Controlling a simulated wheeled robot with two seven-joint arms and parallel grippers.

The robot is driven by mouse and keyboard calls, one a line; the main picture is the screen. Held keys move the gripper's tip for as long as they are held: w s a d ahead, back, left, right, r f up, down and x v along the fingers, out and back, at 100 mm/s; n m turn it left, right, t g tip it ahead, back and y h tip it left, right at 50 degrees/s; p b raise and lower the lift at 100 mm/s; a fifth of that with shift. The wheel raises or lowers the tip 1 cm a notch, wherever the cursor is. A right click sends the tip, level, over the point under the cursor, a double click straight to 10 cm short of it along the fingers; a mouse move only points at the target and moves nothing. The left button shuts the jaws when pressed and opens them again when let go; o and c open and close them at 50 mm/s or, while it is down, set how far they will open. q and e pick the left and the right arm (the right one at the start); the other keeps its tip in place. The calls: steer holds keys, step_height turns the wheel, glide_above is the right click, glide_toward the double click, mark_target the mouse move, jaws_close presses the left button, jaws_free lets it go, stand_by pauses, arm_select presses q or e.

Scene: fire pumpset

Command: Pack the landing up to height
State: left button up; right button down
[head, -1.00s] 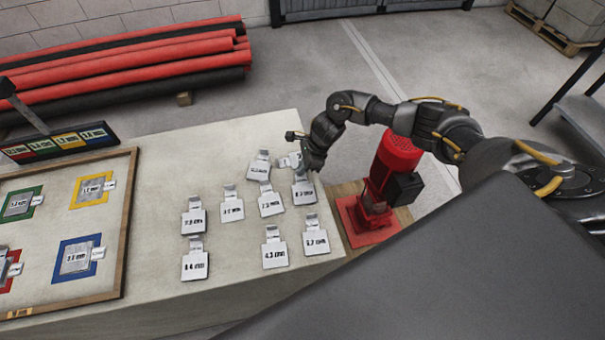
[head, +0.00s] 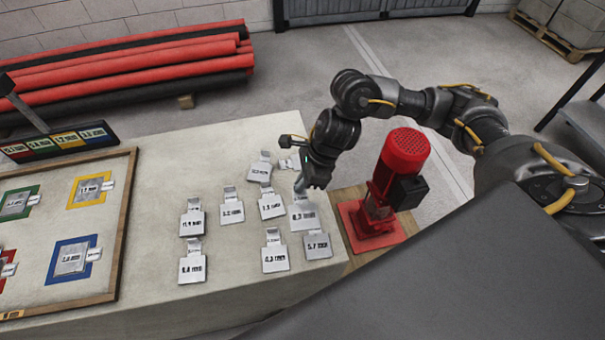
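Several grey shim plates with tabs and printed labels lie on the pale bench, such as one at the front right (head: 317,246) and one at the front left (head: 192,268). My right gripper (head: 299,188) points down at the right side of this group. It is shut on the tab of a labelled shim (head: 303,217), whose plate hangs out toward me and covers part of the front right shim's tab. Its height above the bench is hard to tell. A framed board (head: 122,235) at left has coloured outlines, green, yellow, blue and red, with plates in them. My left gripper is not in view.
A red pump or motor unit (head: 402,160) stands on a wooden base just right of the bench, close to my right arm. A rack of coloured labels (head: 58,140) stands behind the board. Red and black pipes (head: 120,65) lie along the wall. The bench's middle is clear.

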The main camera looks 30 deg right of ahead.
steer(key=shift+s+a+r, duration=0.25)
steer(key=shift+s, duration=0.2)
steer(key=n, duration=0.1)
steer(key=f+n+g, duration=0.1)
steer(key=shift+s+d+n, duration=0.15)
steer(key=shift+s+n, duration=0.05)
steer(key=shift+n, duration=0.2)
steer(key=n, duration=0.1)
steer(key=n+g, duration=0.1)
steer(key=n, duration=0.1)
steer(key=shift+s+d+f+n+g, duration=0.25)
steer(key=shift+d+f+n+g, duration=0.05)
steer(key=shift+f+n, duration=0.1)
steer(key=n, duration=0.1)
steer(key=d+n+g, duration=0.1)
steer(key=n, duration=0.3)
steer(key=shift+s+d+f+g+h, duration=0.15)
steer(key=shift+s+f+g+h, duration=0.15)
steer(key=shift+f+g+h, duration=0.1)
